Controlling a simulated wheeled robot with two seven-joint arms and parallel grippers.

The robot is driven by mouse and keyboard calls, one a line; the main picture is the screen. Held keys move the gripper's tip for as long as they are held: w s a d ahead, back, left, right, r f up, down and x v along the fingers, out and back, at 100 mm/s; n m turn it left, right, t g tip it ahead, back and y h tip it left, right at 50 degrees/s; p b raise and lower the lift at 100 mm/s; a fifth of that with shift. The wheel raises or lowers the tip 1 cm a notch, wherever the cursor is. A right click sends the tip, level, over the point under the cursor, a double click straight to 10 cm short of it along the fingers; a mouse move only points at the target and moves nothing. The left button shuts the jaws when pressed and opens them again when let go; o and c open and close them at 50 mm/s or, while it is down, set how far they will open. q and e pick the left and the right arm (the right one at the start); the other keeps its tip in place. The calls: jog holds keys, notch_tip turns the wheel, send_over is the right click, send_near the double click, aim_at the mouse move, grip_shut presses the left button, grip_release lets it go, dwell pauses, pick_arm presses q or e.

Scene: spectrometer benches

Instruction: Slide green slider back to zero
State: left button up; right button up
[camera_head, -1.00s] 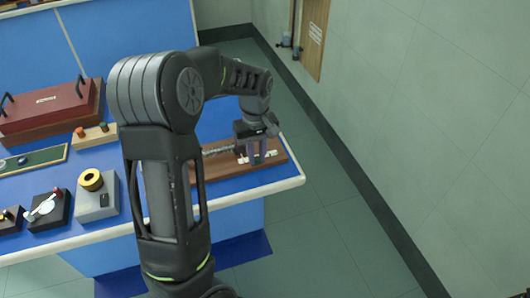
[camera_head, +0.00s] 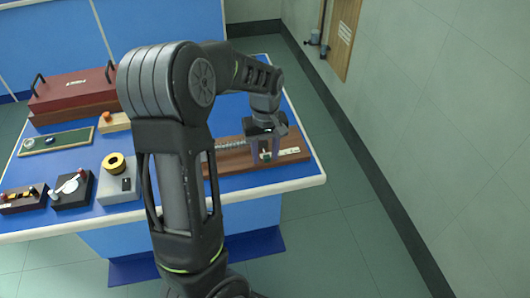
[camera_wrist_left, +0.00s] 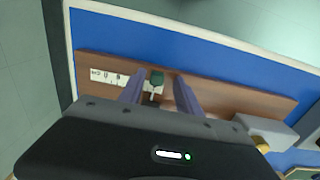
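The green slider (camera_head: 266,156) sits on a brown wooden board (camera_head: 232,164) at the right end of the blue bench. In the left wrist view the green slider (camera_wrist_left: 156,77) stands beside a white scale strip (camera_wrist_left: 108,77) on the board. My left gripper (camera_head: 264,152) reaches down over the board. In the left wrist view its two fingers (camera_wrist_left: 159,90) stand on either side of the slider, with visible gaps, so it is open around it. A coiled spring-like rod (camera_head: 230,144) runs left from the gripper; part of it is hidden by my arm. My right gripper is not in view.
Floor and a pale wall lie right of the bench edge.

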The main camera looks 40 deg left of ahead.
aim_at(265, 157)
pick_arm(q)
notch_tip(265, 157, up, 8)
jog(key=shift+f, duration=0.1)
dwell(0.4)
dwell(0.5)
